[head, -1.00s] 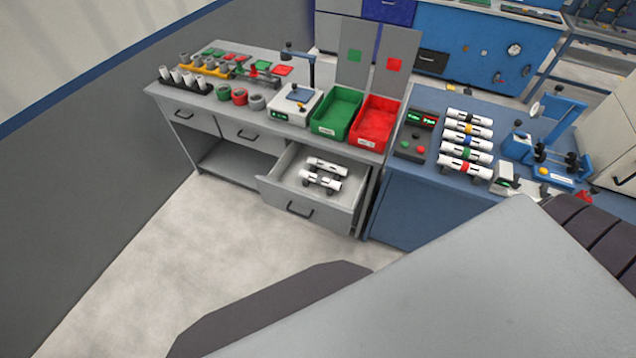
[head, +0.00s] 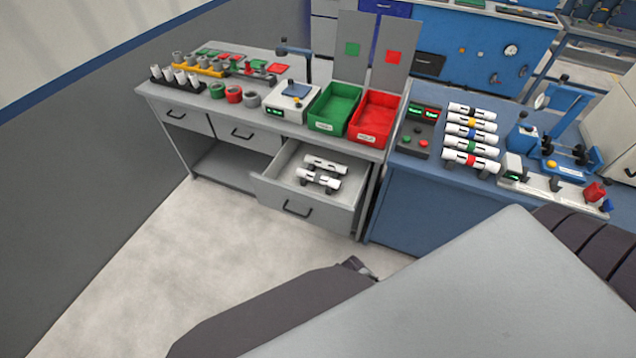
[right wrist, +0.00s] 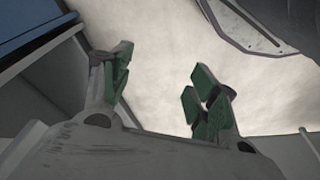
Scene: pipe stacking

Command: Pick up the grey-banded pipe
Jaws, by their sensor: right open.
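Several white pipes lie in a row on the blue bench in the head view. Yellow (head: 471,122), blue (head: 470,133), green (head: 470,146) and red (head: 470,160) bands show; the farthest pipe (head: 472,110) has a dark or greyish band. Two more white pipes, a rear one (head: 325,164) and a front one (head: 318,180), lie in the open drawer (head: 300,207). Their band colours are too small to tell. My right gripper (right wrist: 158,92) is open and empty in the right wrist view, with no pipe between its green-padded fingers. My left gripper is not in view.
A green bin (head: 334,107) and a red bin (head: 374,117) stand on the grey bench above the drawer. A blue fixture (head: 560,150) stands right of the pipe row. Pale floor (head: 200,250) is clear before the drawer.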

